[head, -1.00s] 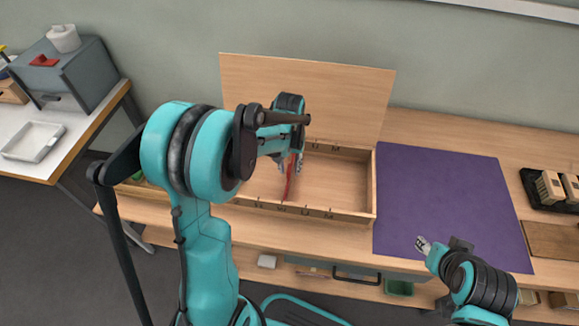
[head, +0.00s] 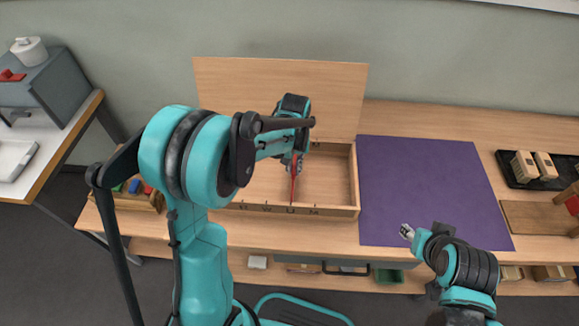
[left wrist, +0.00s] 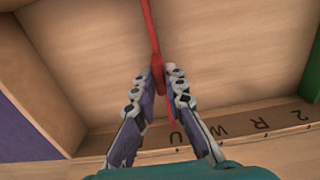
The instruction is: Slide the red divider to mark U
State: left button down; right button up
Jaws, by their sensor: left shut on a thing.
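The red divider (head: 293,188) stands across the open wooden box (head: 335,210). Its front end is close to the mark U (head: 290,210) on the box's front edge. My left gripper (head: 296,165) is shut on the divider from above. In the left wrist view my left gripper (left wrist: 160,80) pinches the thin red divider (left wrist: 148,25), whose lower end points near the letter U (left wrist: 178,139). Exact alignment with the mark is hard to tell. My right gripper (head: 406,232) hangs over the front of the purple mat, away from the box; its jaws are too small to read.
The raised lid (head: 330,85) stands behind the box. A purple mat (head: 430,190) lies to its right, with a black tray (head: 510,178) beyond. My left arm hides the box's left part. The box floor right of the divider is clear.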

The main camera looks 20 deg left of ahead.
aim_at(294, 169)
pick_arm(q)
jog(key=c, duration=1.6)
grip_release()
jog(key=shift+o, duration=0.2)
notch_tip(294, 169, up, 12)
jog(key=s+m+t, duration=0.3)
jog(key=s+t, duration=0.4)
jog(key=s, duration=1)
jog(key=shift+a+r, duration=0.15)
jog(key=shift+r, duration=0.05)
